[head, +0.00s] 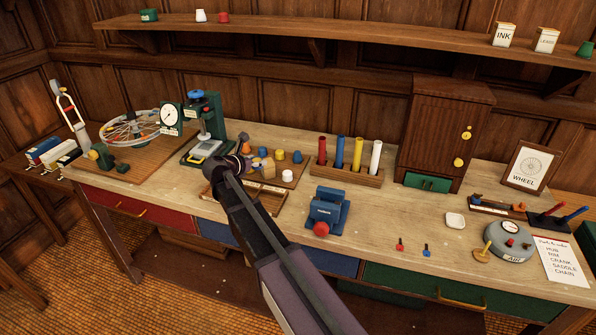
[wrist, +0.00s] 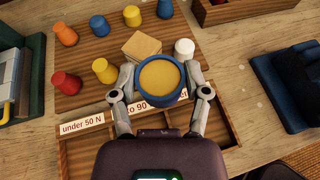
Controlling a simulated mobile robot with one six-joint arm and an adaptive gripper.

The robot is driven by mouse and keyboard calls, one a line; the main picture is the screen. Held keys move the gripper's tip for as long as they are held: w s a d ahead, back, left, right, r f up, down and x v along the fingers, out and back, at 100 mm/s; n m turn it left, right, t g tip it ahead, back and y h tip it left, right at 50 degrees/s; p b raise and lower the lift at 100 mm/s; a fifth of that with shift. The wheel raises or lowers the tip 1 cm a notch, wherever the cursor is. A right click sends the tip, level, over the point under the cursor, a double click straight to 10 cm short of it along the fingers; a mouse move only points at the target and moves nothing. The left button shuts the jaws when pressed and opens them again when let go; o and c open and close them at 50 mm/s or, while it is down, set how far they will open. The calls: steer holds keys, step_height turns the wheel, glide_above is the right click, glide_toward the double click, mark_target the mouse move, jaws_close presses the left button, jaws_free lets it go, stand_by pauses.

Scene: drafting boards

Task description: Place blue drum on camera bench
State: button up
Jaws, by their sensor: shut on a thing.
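My gripper (wrist: 160,82) is shut on a round blue drum (wrist: 160,101) with a yellow top face, one finger on each side of it. The drum is held above the front of the board of small pegs and a compartment tray (wrist: 222,146). In the head view my gripper (head: 238,166) is over the same area, and my arm and wrist mostly hide the drum there. Nothing in view is marked as a camera bench; I cannot tell which surface that is. The long wooden bench (head: 385,205) runs under everything.
Small coloured pegs, among them a white one (wrist: 184,48), and a tan block (wrist: 142,47) stand close to the drum. A green press (head: 205,125) is left; a blue device (head: 326,210) with a red ball is right.

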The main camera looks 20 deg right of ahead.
steer(key=w+d+f+m+g+h+b, duration=0.1)
steer(key=d, duration=1.8)
steer(key=shift+w+d+f+b, duration=0.3)
steer(key=shift+w+f+b, duration=0.05)
steer(key=shift+f+b, duration=0.05)
steer(key=shift+f, duration=0.1)
step_height(320, 180, down, 6)
steer(key=b, duration=0.6)
steer(key=shift+f, duration=0.15)
steer(key=shift+f+b, duration=1.8)
steer(key=shift+b, duration=0.25)
steer(key=shift+f, duration=0.15)
steer(key=o, duration=1)
steer(key=shift+c, duration=0.2)
